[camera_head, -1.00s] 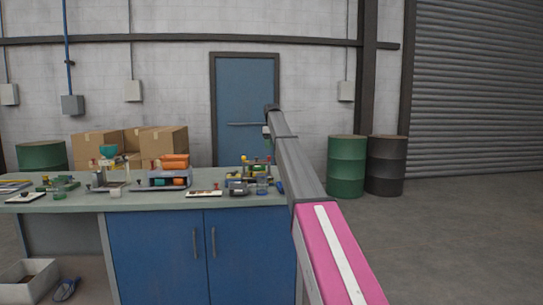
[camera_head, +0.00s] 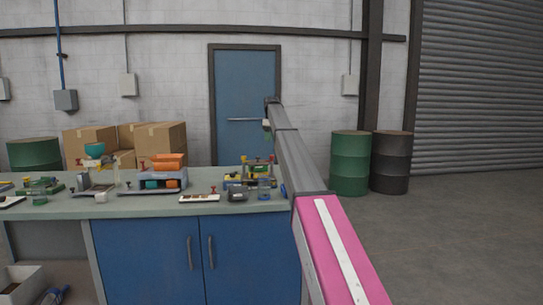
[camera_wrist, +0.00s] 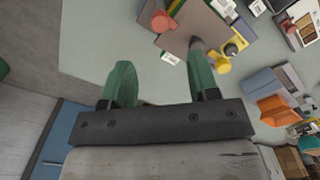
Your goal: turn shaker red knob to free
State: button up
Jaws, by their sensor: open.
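My gripper (camera_wrist: 162,78) is open, with two green fingers apart and nothing between them. In the head view its end (camera_head: 267,125) is small at the far end of my arm, above the bench's right part. Another red knob (camera_wrist: 160,22) is farther up, on a brown plate (camera_wrist: 200,22). A grey machine with an orange tray (camera_head: 168,160) stands mid-bench; its tray also shows in the wrist view (camera_wrist: 275,110). I cannot tell which knob belongs to the shaker.
The grey-green bench top (camera_head: 130,206) carries several small devices, including a teal funnel stand (camera_head: 95,150). Blue cupboard doors (camera_head: 200,255) front it. Cardboard boxes (camera_head: 160,138) and green (camera_head: 350,163) and dark drums (camera_head: 391,162) stand behind. Floor to the right is clear.

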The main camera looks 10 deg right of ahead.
notch_tip(320, 180, down, 10)
jog(key=shift+r, duration=0.25)
jog(key=shift+c, duration=0.3)
jog(key=c, duration=0.9)
